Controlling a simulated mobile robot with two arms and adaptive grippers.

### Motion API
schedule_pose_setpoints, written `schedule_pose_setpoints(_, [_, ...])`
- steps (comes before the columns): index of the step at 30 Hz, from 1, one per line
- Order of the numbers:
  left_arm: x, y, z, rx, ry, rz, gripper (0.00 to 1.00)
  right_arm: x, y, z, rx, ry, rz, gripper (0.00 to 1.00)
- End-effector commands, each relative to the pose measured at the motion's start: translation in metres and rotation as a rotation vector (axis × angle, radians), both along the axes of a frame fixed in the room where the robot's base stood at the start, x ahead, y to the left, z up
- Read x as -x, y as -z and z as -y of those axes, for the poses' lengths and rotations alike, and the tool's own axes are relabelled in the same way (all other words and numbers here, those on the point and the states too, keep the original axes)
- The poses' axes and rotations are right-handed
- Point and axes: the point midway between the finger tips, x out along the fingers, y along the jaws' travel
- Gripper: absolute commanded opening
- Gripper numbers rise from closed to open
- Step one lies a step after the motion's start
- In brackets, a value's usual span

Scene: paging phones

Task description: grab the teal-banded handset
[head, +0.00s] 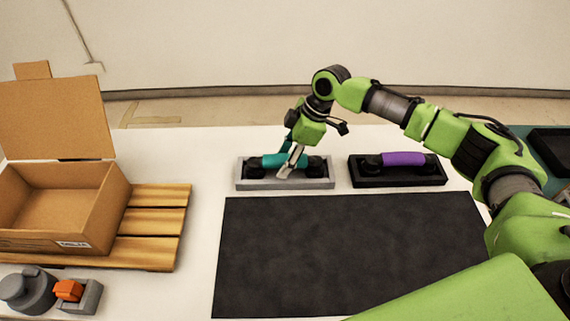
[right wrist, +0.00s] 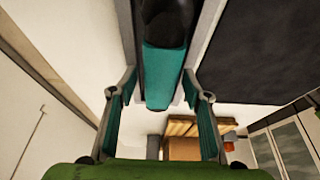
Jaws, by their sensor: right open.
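The teal-banded handset (head: 271,160) lies in a grey cradle (head: 310,184) at the back middle of the table, its black ends showing on both sides of the band. My right gripper (head: 289,165) is at the handset from above, its fingers partly covering the band. In the right wrist view, the teal band (right wrist: 165,75) shows between the fingertips of the open right gripper (right wrist: 161,85), with a visible gap on each side. My left gripper is not in view.
A purple-banded handset (head: 408,158) lies in a black cradle (head: 395,183) to the right. A dark mat (head: 340,255) lies in front. An open cardboard box (head: 60,215) is on a wooden pallet (head: 160,223) at left, with a grey device (head: 25,288) with an orange part in front.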

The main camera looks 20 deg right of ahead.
Motion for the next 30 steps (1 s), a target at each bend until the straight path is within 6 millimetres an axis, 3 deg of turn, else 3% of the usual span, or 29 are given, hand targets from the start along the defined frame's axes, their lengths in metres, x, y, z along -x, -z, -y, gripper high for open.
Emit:
schedule_pose_setpoints(3, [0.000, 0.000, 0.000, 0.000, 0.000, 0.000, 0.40, 0.000, 0.000, 0.000, 0.000, 0.000, 0.000, 0.44])
schedule_pose_setpoints(9, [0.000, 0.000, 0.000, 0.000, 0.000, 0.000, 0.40, 0.000, 0.000, 0.000, 0.000, 0.000, 0.000, 0.00])
schedule_pose_setpoints(24, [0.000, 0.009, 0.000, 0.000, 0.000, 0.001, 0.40, -0.001, -0.004, 0.000, -0.001, 0.000, 0.004, 0.00])
schedule_pose_setpoints(30, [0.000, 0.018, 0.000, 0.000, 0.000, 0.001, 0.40, -0.001, -0.039, -0.001, -0.004, -0.001, 0.007, 0.00])
